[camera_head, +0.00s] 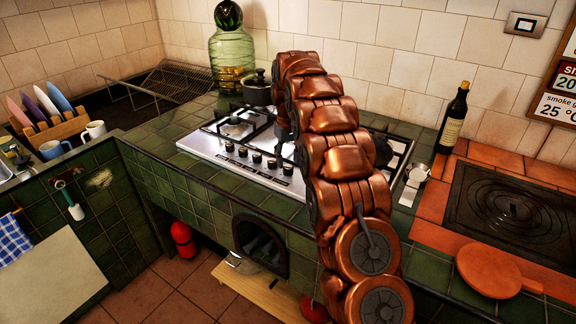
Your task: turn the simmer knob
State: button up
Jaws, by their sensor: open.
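A steel gas hob (205,146) is set into the green tiled counter. A row of several dark knobs (257,156) runs along its front edge. I cannot tell which of them is the simmer knob, as no labels are readable. My copper-coloured arm rises from the bottom of the picture and crosses in front of the hob, just right of the visible knobs. It hides the middle of the hob and any knobs behind it. My gripper is hidden behind the arm, so its distance from the knobs does not show.
A dark lidded pot (258,91) stands at the hob's back left, near a green glass jar (231,58). A dark bottle (453,120) stands right of the hob. Farther right are a black ringed plate (510,208) and a round wooden board (490,271). A wire rack (168,82) is at left.

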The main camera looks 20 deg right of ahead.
aim_at(288, 166)
notch_tip(288, 166, up, 9)
jog(key=shift+f, duration=0.2)
dwell(0.4)
dwell(0.7)
jog(key=s+a+r+p, duration=0.1)
jog(key=s+a+r, duration=0.15)
jog(key=s, duration=0.45)
jog(key=s+a+r+p, duration=0.1)
jog(key=s+a+r, duration=0.1)
jog(key=s+a, duration=0.35)
jog(key=s+a+r+p, duration=0.1)
jog(key=s+r, duration=0.1)
jog(key=s, duration=0.6)
jog(key=s+a+f+p, duration=0.1)
jog(key=s+f, duration=0.1)
jog(key=s, duration=0.7)
jog(key=s+a+f+g+p, duration=0.1)
jog(key=s+a+f, duration=0.1)
jog(key=s, duration=0.7)
jog(key=s+a+f, duration=0.2)
jog(key=s, duration=0.8)
jog(key=shift+f+g+p, duration=0.35)
jog(key=shift+g+p, duration=0.05)
